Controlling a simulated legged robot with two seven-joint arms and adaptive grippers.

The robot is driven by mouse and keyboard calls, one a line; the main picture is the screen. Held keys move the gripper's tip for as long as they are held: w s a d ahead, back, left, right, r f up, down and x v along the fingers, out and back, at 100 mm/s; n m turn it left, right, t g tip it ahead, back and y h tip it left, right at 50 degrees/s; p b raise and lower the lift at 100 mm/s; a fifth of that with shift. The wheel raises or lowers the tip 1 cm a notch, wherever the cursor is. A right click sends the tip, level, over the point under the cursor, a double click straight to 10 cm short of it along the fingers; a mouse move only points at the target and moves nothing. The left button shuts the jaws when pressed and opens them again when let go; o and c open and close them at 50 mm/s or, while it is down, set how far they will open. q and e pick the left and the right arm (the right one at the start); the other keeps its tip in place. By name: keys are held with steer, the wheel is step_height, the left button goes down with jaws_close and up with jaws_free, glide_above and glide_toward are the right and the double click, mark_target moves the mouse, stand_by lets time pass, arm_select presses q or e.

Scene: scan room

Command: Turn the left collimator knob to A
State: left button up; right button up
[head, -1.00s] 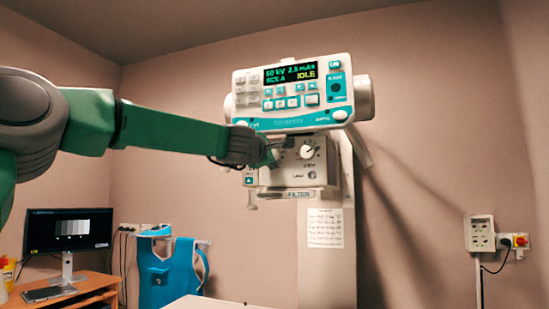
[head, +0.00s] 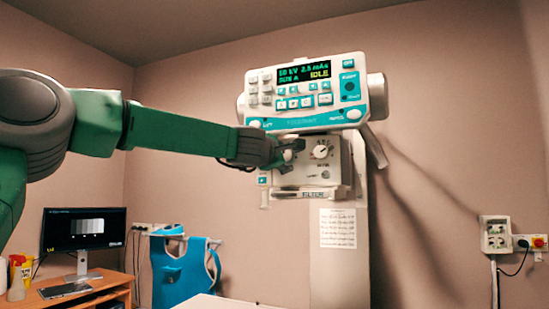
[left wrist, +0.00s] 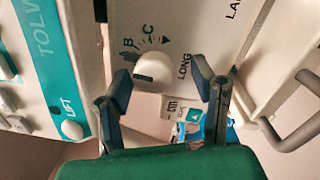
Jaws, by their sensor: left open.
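The left collimator knob (left wrist: 152,68) is a round white knob in the left wrist view, on the pale panel near the print LONG. Letters B and C stand beside it; I cannot make out an A there. In the head view my gripper and arm hide this knob. My left gripper (head: 291,151) is in front of the left part of the collimator box (head: 312,178). It is open, and the left wrist view shows its dark fingers (left wrist: 160,70) on either side of the knob, apart from it. My right gripper is not in view.
A second knob (head: 320,151) sits right of my gripper. The control console (head: 305,92) with its lit screen overhangs the box closely. A handle (left wrist: 290,130) shows at the right in the left wrist view. A desk with a monitor (head: 84,229) and a blue apron (head: 182,268) stand low left.

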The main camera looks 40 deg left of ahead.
arm_select(q)
steer(key=v, duration=1.1)
steer(key=shift+a, duration=0.15)
